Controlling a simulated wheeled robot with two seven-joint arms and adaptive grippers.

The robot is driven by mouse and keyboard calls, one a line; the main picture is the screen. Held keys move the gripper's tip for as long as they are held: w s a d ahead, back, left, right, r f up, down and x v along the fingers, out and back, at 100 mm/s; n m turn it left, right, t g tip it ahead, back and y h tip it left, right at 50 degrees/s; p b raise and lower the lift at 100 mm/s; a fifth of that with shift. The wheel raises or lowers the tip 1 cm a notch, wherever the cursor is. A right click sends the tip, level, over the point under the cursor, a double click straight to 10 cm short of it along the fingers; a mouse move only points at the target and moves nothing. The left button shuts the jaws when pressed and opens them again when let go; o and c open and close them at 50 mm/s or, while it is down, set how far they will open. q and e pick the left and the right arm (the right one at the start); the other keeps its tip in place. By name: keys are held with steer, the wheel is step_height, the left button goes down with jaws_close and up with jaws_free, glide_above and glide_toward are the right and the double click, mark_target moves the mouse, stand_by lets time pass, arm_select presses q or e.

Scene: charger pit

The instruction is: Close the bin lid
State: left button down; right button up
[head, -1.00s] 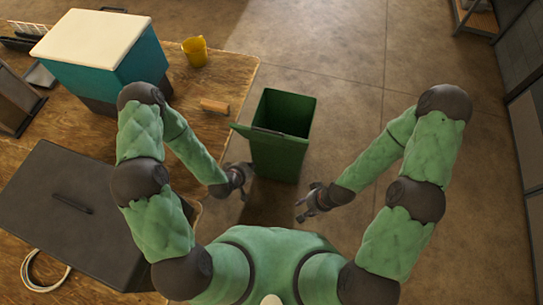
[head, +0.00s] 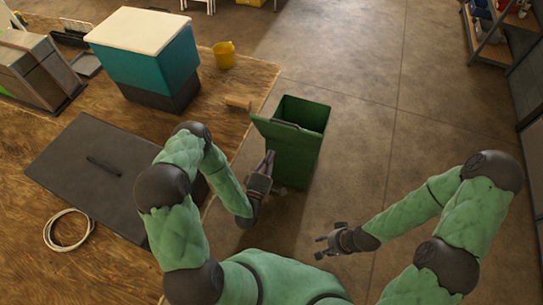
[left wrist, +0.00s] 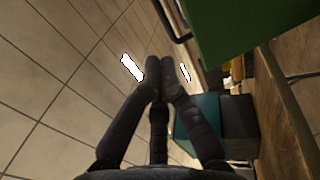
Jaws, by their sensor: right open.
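The green bin (head: 306,116) stands on the floor beside the table, its top open and its dark inside showing. Its green lid (head: 288,148) appears to hang down on the side nearest me. My left gripper (head: 269,156) is just left of the lid, its fingers pointing up; contact is unclear. In the left wrist view its fingers (left wrist: 160,66) are together with nothing seen between them, and a green bin surface (left wrist: 245,30) fills the upper right. My right gripper (head: 321,246) is open and empty, low and right of the bin.
The floor (head: 370,130) right of the bin is clear. Shelves (head: 497,30) stand far right.

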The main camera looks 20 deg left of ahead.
arm_select(q)
steer(key=x, duration=1.1)
steer(key=shift+w+b, duration=0.3)
steer(key=shift+w, duration=0.05)
